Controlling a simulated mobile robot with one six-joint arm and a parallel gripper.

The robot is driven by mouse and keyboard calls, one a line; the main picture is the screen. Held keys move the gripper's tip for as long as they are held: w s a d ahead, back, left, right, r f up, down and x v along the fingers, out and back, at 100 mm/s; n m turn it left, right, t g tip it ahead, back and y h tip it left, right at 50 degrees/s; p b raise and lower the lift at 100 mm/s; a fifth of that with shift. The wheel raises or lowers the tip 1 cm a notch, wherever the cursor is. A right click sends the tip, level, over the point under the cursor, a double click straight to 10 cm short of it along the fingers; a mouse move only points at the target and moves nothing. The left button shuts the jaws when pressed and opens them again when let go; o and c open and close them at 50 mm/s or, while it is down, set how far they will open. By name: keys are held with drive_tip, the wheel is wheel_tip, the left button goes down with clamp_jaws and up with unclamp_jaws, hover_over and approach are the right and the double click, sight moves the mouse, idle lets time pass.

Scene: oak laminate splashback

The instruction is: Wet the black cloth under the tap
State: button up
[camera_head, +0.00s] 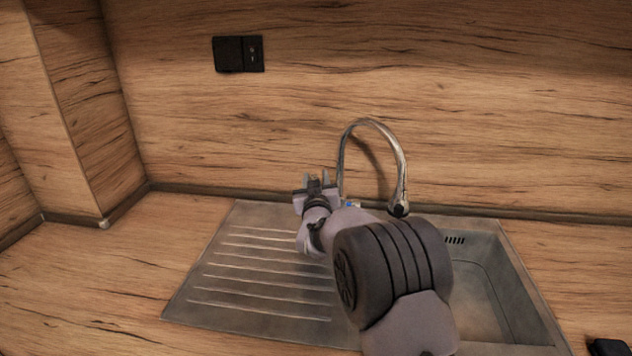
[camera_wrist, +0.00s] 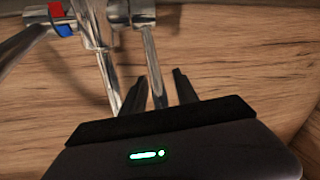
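The chrome tap (camera_head: 401,165) arches up behind the sink, its spout end over the basin. No water shows at the spout, though my arm hides what is below it. My gripper (camera_head: 320,178) is beside the tap's base, to its left. In the wrist view my gripper's dark fingers (camera_wrist: 157,88) stand apart, and a thin chrome rod (camera_wrist: 154,72) of the tap shows between them. I cannot tell whether they touch it. Red and blue marks show on the tap body. A black item (camera_head: 608,347), cut off at the lower right corner, may be the cloth.
The steel sink has a ribbed drainboard (camera_head: 250,270) at left and a basin (camera_head: 490,285) at right, partly hidden by my arm. The wooden splashback (camera_head: 300,110) rises close behind the tap and carries a black socket (camera_head: 238,54). The counter at left (camera_head: 110,255) is clear.

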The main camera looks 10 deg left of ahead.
drive_tip(key=shift+w, duration=0.15)
clamp_jaws()
idle(1.4)
